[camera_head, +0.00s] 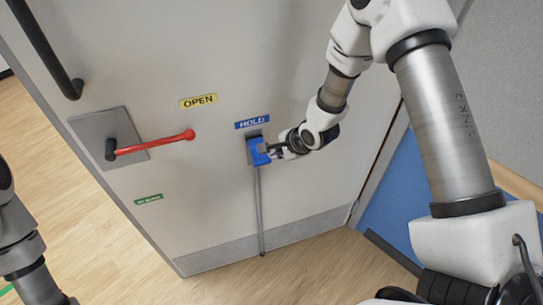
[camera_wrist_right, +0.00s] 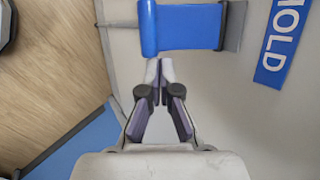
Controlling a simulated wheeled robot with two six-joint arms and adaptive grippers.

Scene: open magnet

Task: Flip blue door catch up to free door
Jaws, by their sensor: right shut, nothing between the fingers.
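The blue door catch (camera_head: 259,152) sits on a small grey plate on the pale door (camera_head: 220,60), just below the blue HOLD label (camera_head: 252,122). A thin grey rod (camera_head: 260,210) runs from it down to the floor. My right gripper (camera_head: 272,150) is shut and empty, right beside the catch. In the right wrist view, the catch (camera_wrist_right: 182,27) is a blue curved piece just ahead of the closed fingertips (camera_wrist_right: 160,65); I cannot tell whether they touch it. Part of my left arm shows at the left edge, but its gripper is not in view.
A red lever handle (camera_head: 160,144) on a metal plate sits left of the catch, under a yellow OPEN label (camera_head: 198,101). A black pull bar (camera_head: 45,45) is at upper left. A blue panel (camera_head: 400,200) lies right of the door. Wooden floor is clear below.

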